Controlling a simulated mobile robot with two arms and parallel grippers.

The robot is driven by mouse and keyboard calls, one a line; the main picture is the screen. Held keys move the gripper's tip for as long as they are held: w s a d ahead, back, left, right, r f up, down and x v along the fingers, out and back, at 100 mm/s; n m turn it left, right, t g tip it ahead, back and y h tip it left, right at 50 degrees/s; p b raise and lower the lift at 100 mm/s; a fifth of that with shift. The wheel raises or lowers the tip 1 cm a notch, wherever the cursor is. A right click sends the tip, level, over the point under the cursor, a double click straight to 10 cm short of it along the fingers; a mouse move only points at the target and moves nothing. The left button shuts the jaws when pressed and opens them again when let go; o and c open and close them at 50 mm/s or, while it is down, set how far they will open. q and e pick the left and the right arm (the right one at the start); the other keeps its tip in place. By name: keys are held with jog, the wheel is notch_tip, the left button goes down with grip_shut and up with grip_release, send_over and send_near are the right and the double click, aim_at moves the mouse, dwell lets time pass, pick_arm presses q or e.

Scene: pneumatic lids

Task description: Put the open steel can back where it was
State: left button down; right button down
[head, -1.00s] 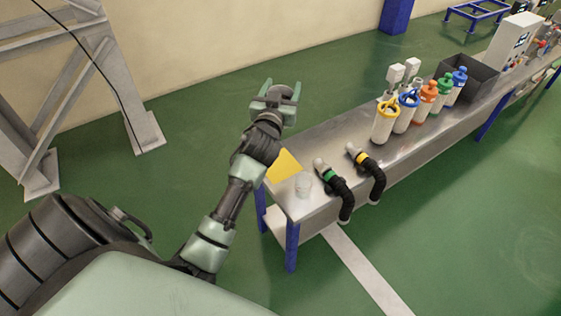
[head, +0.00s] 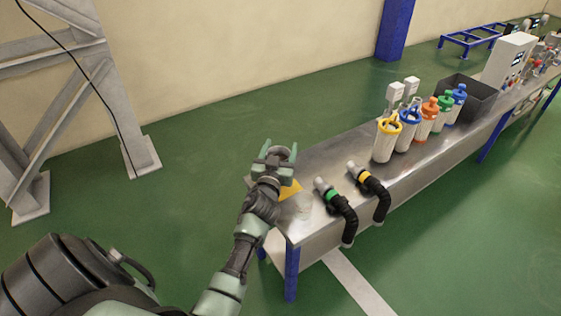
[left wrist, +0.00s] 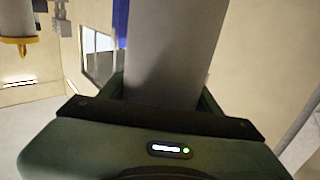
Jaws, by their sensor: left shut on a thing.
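My left gripper (head: 277,153) is shut on a plain grey cylinder, which I take to be the steel can. The cylinder fills the space between the fingers in the left wrist view (left wrist: 172,50). In the head view the gripper is over the near left end of the bench, and little of the can shows. Its open end cannot be made out. A yellow sheet (head: 291,188) lies on the bench, partly hidden by my arm. My right gripper is not in view.
The long steel bench (head: 340,158) carries a green-banded black hose (head: 342,208) and a yellow-banded one (head: 375,190). Behind stand several canisters, the nearest yellow-rimmed (head: 388,142), and a dark open bin (head: 468,98). Bare bench lies left of the yellow-rimmed canister.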

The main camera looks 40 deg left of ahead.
aim_at(281, 157)
pick_arm(q)
jog(key=shift+f, duration=0.15)
notch_tip(281, 157, down, 4)
jog(key=shift+r+b, duration=0.15)
jog(key=shift+b, duration=1)
jog(key=shift+r, duration=0.1)
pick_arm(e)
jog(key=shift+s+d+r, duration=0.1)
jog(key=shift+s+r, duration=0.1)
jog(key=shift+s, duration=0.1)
pick_arm(q)
jog(key=shift+c, duration=1.6)
grip_release()
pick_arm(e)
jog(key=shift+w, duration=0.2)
